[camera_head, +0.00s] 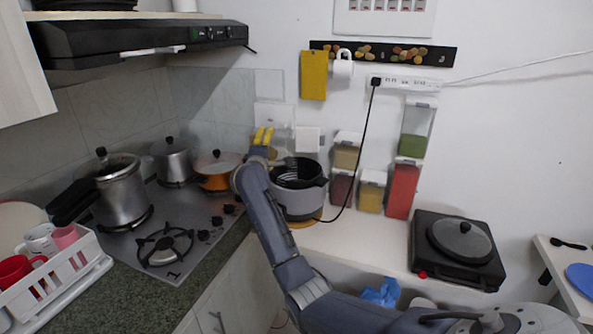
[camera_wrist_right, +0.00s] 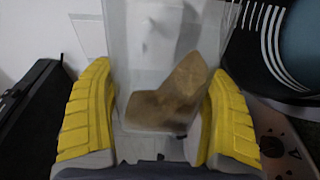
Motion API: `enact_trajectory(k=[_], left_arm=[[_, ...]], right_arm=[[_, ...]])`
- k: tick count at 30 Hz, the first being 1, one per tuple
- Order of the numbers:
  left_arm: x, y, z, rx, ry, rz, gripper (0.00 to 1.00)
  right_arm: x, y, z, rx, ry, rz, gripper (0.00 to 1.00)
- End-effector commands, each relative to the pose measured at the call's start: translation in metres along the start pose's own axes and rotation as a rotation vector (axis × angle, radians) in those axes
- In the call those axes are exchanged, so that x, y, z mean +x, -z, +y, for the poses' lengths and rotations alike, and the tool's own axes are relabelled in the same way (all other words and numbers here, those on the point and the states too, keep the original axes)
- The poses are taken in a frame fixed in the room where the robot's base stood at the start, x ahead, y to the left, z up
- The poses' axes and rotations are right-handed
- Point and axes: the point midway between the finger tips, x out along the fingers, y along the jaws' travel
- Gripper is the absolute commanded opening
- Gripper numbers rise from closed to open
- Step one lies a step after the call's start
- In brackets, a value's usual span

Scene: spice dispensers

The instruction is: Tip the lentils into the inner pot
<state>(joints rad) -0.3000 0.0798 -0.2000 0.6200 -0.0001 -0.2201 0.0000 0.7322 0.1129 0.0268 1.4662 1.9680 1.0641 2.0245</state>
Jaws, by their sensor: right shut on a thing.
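My right gripper (camera_head: 263,137) has yellow fingers and is raised beside the rice cooker, up and to the left of its mouth. In the right wrist view the gripper (camera_wrist_right: 155,115) is shut on a clear dispenser (camera_wrist_right: 125,60). The brown lentils (camera_wrist_right: 175,95) lie slanted inside the dispenser. The grey rice cooker (camera_head: 299,203) stands open on the counter, with the dark inner pot (camera_head: 290,179) in it. The inner pot, with white level marks, also shows in the right wrist view (camera_wrist_right: 245,55), at the right beside the dispenser. My left gripper is not in view.
Several filled dispensers, including a red one (camera_head: 402,190), stand against the wall right of the cooker. A black cable (camera_head: 371,125) hangs down near them. An orange pot (camera_head: 216,180) stands left of the cooker. A black hot plate (camera_head: 455,262) sits at the right.

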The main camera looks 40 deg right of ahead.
Motion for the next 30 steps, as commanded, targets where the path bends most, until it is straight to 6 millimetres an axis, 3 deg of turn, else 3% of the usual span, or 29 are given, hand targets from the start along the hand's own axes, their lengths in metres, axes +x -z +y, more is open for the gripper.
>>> enact_trajectory(k=[30], left_arm=[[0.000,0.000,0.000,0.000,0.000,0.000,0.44]], right_arm=[[0.000,-0.007,0.012,0.138,-0.002,0.000,0.39]])
